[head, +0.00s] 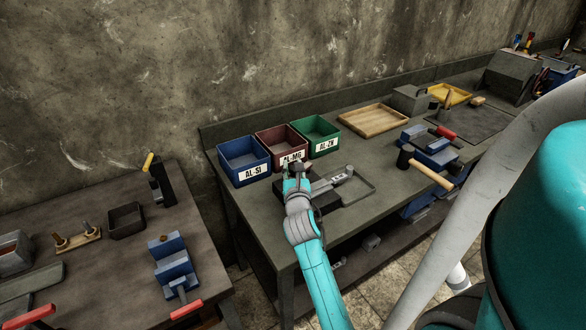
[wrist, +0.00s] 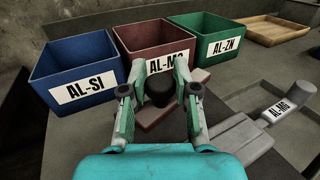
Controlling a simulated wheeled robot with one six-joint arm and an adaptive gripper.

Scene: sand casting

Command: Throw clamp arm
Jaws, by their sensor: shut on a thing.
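My gripper (head: 298,168) is over the workbench, just in front of the red AL-MG bin. In the wrist view, my gripper (wrist: 159,84) has its two fingers on either side of a black rounded knob (wrist: 160,93) and is shut on it. A dull reddish bar (wrist: 150,118) lies under and beside the knob. It looks like part of the clamp arm, but my fingers hide where the knob joins it. A grey piece labelled AL-MG (wrist: 280,109) lies to the right, apart from my fingers.
Blue AL-SI (head: 244,160), red AL-MG (head: 281,145) and green AL-ZN (head: 316,135) bins stand behind my gripper. A wooden tray (head: 372,121) and a blue vise (head: 432,150) with a mallet are farther right. A second table (head: 100,270) with tools is at left.

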